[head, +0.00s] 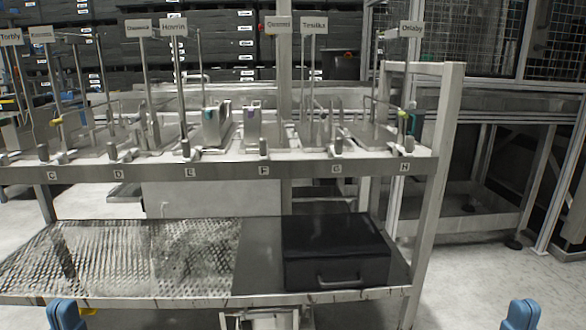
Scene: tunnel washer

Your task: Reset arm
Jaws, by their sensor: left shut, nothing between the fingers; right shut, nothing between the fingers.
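My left gripper (67,315) shows as a blue shape at the bottom left edge, in front of the lower shelf. My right gripper (523,314) shows as a similar blue shape at the bottom right edge, over the floor to the right of the rack. Both are shut with nothing held, and apart from the rack. The rest of both arms is out of view.
A metal rack (222,167) stands ahead, with slots labelled C to H and several named signs. Its lower shelf (110,262) holds a black case (335,250) at the right. Pale floor (480,285) is open to the right.

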